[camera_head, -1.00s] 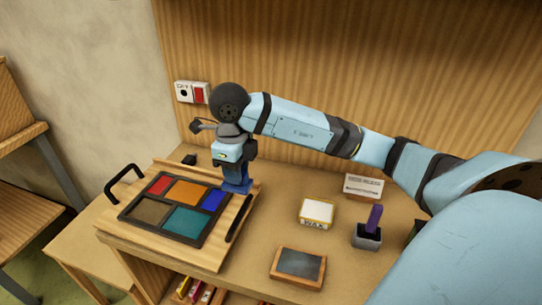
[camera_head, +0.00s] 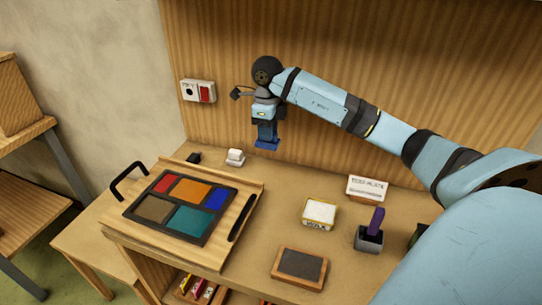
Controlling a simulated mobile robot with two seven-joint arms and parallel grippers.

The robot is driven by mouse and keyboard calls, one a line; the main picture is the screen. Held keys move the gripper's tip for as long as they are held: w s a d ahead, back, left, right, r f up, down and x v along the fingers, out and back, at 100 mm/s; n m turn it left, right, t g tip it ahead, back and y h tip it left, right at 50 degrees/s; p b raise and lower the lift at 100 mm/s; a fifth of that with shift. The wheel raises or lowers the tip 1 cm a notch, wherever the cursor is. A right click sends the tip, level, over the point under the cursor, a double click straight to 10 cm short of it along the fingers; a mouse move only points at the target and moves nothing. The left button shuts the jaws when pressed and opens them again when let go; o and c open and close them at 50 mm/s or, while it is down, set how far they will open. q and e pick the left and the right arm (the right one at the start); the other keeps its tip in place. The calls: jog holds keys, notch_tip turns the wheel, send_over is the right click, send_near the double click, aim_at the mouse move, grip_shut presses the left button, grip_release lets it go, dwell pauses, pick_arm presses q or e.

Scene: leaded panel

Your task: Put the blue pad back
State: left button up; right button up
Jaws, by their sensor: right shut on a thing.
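My right gripper (camera_head: 267,132) hangs in the air above the back of the bench, pointing down. It is shut on the blue pad (camera_head: 267,145), which shows at its fingertips, clear of the bench. The gripper's fingers hide part of the pad. My left gripper is not in view.
The leaded panel (camera_head: 180,206) with coloured panes lies on a wooden board (camera_head: 249,189) at left. A wax tin (camera_head: 319,213), a grey slab (camera_head: 299,265), a holder (camera_head: 368,239) with a purple tool and a card (camera_head: 367,188) stand right. The back middle is clear.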

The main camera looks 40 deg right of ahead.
jog(key=shift+w+d, duration=0.45)
jog(key=shift+d, duration=0.4)
notch_tip(320, 180, down, 11)
jog(key=shift+d+p, duration=0.15)
jog(key=shift+p, duration=0.2)
jog(key=shift+w+d+f, duration=0.15)
jog(key=shift+f, duration=0.1)
